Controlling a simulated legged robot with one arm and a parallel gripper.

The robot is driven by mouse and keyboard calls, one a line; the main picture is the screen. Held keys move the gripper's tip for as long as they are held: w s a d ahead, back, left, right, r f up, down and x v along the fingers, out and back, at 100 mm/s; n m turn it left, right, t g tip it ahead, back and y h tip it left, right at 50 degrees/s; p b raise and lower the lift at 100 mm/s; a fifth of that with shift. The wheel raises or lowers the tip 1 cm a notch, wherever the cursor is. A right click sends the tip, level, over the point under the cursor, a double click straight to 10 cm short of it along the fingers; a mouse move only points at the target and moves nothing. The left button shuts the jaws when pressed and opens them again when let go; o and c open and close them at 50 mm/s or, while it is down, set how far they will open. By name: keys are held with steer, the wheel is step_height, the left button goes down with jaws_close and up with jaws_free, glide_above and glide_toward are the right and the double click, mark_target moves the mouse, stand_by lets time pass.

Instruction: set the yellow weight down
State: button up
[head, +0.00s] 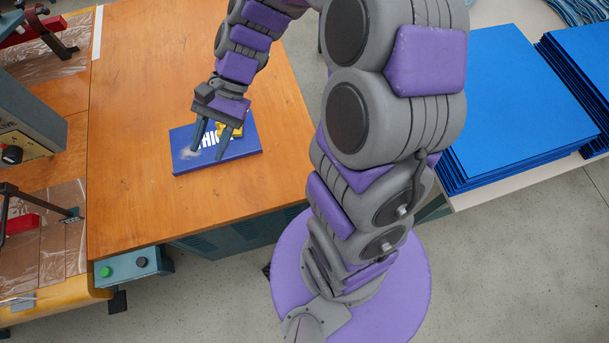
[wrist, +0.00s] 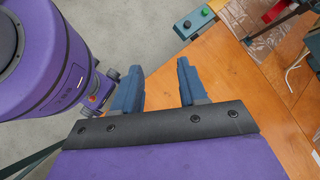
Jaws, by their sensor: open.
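The yellow weight (head: 232,130) rests on a blue sheet with white lettering (head: 246,144), which lies on the wooden table. My gripper (head: 211,149) is above the sheet, just left of and partly in front of the weight, so part of the weight is hidden. The fingers are apart with nothing between them. In the wrist view my open gripper (wrist: 160,80) shows two blue-grey fingers against the floor and the table edge. The weight and the sheet do not show in that view.
The wooden table (head: 140,110) is mostly clear around the sheet. A grey machine (head: 30,115) stands at the left. A box with green and black buttons (head: 132,267) is at the table's front edge. Stacks of blue sheets (head: 515,100) lie on a table at the right.

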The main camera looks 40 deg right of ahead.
steer(key=s+d+r+n+t+h, duration=0.1)
steer(key=s+d+n+h, duration=0.3)
steer(key=s, duration=0.5)
steer(key=s+d+r+n+h, duration=0.2)
steer(key=s+d+n+h, duration=0.2)
steer(key=s, duration=0.6)
steer(key=shift+d+r+n+t+h, duration=0.2)
steer(key=shift+d+n+t+h, duration=0.15)
steer(key=shift+n+t+h, duration=0.05)
steer(key=shift+d, duration=0.2)
